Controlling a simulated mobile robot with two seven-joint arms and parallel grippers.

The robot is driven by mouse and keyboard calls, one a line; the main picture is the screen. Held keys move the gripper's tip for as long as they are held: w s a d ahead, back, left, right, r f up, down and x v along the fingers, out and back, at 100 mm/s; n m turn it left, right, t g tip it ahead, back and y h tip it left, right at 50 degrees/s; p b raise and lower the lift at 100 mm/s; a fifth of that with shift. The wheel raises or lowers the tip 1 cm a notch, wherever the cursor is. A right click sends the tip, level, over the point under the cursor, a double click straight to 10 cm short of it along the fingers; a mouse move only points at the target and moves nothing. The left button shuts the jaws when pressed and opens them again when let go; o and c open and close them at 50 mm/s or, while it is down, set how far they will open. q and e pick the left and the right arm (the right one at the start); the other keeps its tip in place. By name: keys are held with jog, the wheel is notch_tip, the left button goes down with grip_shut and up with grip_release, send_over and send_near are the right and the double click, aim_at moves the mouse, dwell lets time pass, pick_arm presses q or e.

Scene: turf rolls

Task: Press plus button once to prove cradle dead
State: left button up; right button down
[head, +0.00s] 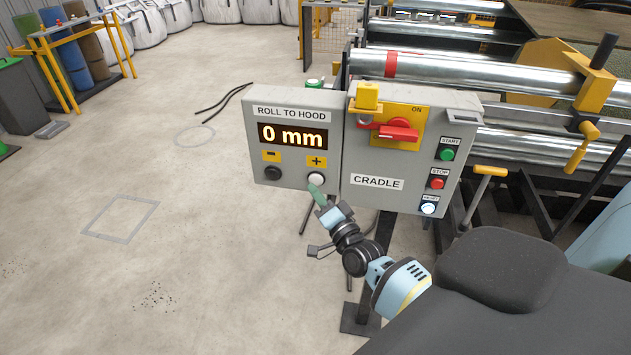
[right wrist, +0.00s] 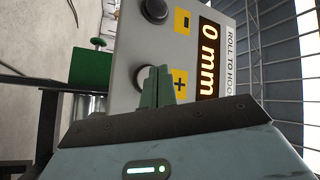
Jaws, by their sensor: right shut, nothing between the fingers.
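The grey control box has a ROLL TO HOOD panel (head: 290,110) with a lit display (head: 293,136) reading 0 mm. Below the display are the dark minus button (head: 273,173) and the pale plus button (head: 316,179). My right gripper (head: 315,191) is shut and empty, its green fingertips just below the plus button. In the right wrist view the fingertips (right wrist: 157,82) partly cover the plus button (right wrist: 139,78); I cannot tell whether they touch it. The CRADLE panel (head: 377,183) beside it has a red rotary handle (head: 396,132) lying roughly level. My left gripper is out of view.
A yellow padlock-like block (head: 368,96) sits above the red handle. Green start (head: 447,155), red stop (head: 437,183) and lit bluish-white (head: 428,208) buttons line the box's right side. Metal rollers (head: 470,75) lie behind. The concrete floor at left is mostly clear.

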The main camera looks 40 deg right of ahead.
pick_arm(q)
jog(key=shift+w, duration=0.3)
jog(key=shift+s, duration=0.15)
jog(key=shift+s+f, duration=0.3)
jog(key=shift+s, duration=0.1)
pick_arm(e)
jog(key=shift+w+d, duration=0.3)
pick_arm(q)
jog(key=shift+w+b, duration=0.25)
jog(key=shift+b, duration=0.1)
pick_arm(e)
jog(key=shift+w+d, duration=0.15)
jog(key=shift+d, duration=0.05)
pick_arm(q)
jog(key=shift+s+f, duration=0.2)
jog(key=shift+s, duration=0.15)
pick_arm(e)
jog(key=shift+w+d, duration=0.1)
jog(key=shift+d, duration=0.05)
dwell(0.3)
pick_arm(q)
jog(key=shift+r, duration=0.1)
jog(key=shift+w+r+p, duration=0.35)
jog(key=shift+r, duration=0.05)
pick_arm(e)
jog(key=shift+s+a, duration=0.55)
jog(key=shift+a, duration=0.1)
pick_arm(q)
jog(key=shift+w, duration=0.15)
